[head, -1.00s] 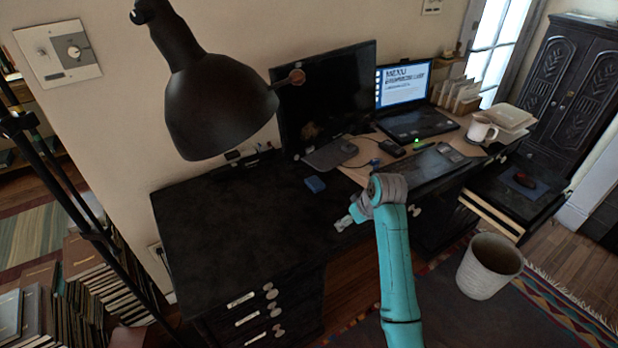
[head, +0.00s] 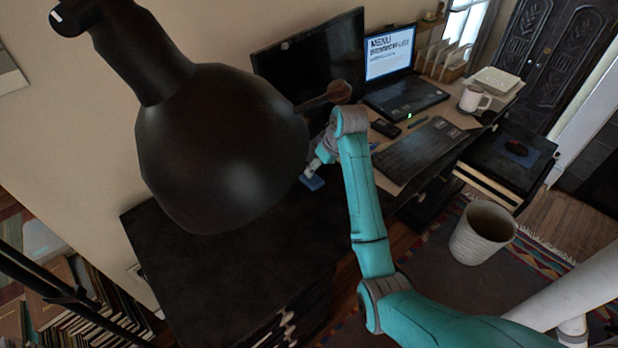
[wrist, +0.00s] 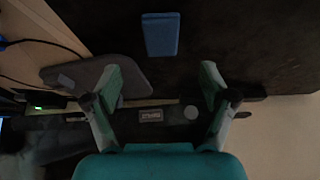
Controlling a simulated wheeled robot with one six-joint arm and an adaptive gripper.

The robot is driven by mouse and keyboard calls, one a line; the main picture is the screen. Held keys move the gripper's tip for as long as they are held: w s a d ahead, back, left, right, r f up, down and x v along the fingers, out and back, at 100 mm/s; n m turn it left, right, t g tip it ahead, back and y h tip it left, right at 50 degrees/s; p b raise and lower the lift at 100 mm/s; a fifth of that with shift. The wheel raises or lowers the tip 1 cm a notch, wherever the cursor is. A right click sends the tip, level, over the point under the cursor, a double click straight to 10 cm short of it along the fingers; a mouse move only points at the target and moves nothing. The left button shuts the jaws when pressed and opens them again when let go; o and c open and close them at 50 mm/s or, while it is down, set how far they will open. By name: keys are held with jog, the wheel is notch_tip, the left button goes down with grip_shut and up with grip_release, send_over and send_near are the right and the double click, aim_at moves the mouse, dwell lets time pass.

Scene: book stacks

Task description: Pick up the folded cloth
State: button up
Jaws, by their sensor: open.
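The folded cloth (head: 313,183) is a small blue block-like pad lying flat on the dark desk, left of the keyboard. In the wrist view the cloth (wrist: 161,34) lies at the top centre, beyond the fingertips and roughly centred between them. My gripper (wrist: 161,82) is open and empty, its two fingers spread wide. In the head view my gripper (head: 319,164) hangs just above the cloth and partly overlaps it. I cannot tell the exact height of the gap.
A large black lamp (head: 215,150) stands close on the left of my gripper. A monitor (head: 310,60), an open laptop (head: 392,62) and a keyboard (head: 418,150) are behind and right. A grey pad (wrist: 90,80) lies near my fingers. The front left desktop is clear.

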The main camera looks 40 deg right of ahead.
aim_at(312, 178)
jog(key=shift+x, duration=4.2)
jog(key=shift+w+a, duration=0.1)
jog(key=shift+r, duration=0.1)
jog(key=c, duration=1)
